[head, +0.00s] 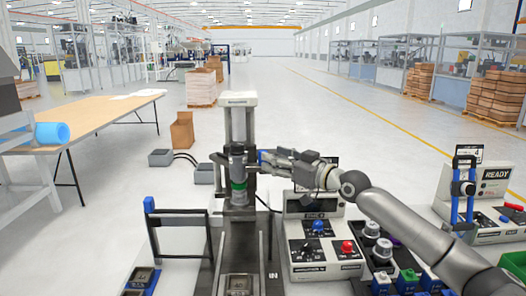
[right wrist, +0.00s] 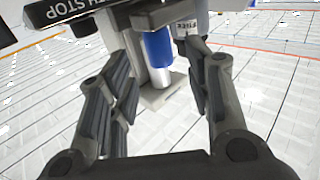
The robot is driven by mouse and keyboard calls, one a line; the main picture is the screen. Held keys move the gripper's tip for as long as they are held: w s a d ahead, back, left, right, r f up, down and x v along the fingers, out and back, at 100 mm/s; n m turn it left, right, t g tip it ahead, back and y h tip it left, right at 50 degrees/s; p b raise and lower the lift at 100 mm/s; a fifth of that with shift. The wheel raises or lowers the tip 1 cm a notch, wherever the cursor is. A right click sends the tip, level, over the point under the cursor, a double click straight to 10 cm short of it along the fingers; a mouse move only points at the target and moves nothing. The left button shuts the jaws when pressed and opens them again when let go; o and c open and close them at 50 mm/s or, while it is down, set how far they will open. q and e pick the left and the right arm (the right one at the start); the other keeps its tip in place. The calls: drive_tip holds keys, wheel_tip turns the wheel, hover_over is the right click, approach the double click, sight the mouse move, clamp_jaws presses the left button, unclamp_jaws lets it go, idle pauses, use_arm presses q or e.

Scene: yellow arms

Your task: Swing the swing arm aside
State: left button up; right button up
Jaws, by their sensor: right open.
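The swing arm shows in the head view as a short dark bar beside the upright station post (head: 238,125), with a blue grip (head: 260,156) at its right end. My right gripper (head: 268,160) comes in from the right and is at the blue grip. In the right wrist view the gripper (right wrist: 157,60) is open, and the blue grip (right wrist: 157,47) with a silver lower end shows between the fingers. Gaps show on both sides of it. I cannot tell its exact depth between the fingers. My left gripper is not in view.
A control console (head: 322,240) with knobs and buttons stands right of the post, below my right arm. A dark frame (head: 180,211) stands to the left. A wooden-topped table (head: 90,115) is further left. The floor behind is mostly clear.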

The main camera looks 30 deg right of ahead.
sight(237, 159)
drive_tip(key=p+x, duration=0.1)
drive_tip(key=x, duration=0.2)
drive_tip(key=shift+w+a+r, duration=0.1)
drive_tip(key=shift+w+r, duration=0.05)
drive_tip(key=shift+w, duration=0.25)
drive_tip(key=shift+p+x, duration=0.4)
drive_tip(key=shift+x, duration=0.4)
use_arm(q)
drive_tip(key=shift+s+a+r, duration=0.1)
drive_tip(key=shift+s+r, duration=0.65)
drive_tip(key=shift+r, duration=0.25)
use_arm(e)
drive_tip(key=shift+c, duration=0.5)
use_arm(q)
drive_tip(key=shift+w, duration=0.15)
use_arm(e)
clamp_jaws()
